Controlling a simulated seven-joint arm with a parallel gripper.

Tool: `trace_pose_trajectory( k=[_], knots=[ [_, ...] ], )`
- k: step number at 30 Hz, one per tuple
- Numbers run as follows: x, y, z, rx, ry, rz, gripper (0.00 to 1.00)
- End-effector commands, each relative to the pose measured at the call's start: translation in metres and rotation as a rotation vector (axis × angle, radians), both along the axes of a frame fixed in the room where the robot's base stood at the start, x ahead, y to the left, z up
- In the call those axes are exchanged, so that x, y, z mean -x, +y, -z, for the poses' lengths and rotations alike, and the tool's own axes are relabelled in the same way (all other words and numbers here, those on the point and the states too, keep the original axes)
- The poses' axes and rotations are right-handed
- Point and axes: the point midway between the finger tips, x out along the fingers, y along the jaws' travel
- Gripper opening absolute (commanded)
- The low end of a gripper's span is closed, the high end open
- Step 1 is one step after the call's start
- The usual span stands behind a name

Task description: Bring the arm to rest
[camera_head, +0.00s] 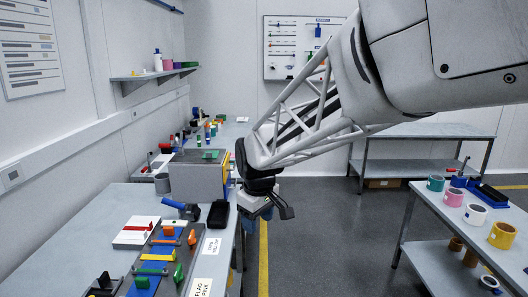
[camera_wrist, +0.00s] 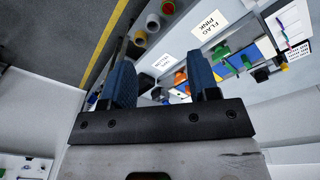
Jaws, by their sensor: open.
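My gripper (camera_head: 268,207) hangs at the end of my arm in the middle of the head view. It is beside the right edge of the left workbench (camera_head: 80,245), apparently over the gap above the floor, and its fingers are hard to make out there. In the wrist view my gripper (camera_wrist: 163,75) shows two blue fingers spread well apart, with nothing held between them. Bench items and white labels, one reading "FLAG PINK" (camera_wrist: 209,23), show beyond the fingers.
A grey box-like stand (camera_head: 195,180) is close to the left of my gripper. A black bin (camera_head: 218,214) and several coloured parts lie on the bench. A right-hand table (camera_head: 470,235) holds rolls of tape. Grey floor (camera_head: 330,230) between the tables is clear.

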Motion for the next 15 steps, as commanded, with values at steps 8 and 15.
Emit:
trace_pose_trajectory(
  k=[8, 15],
  knots=[
    [0.052, -0.06, -0.017, -0.02, -0.025, 0.184, 0.55],
    [0.1, -0.104, -0.024, -0.038, -0.044, 0.341, 0.55]
  ],
)
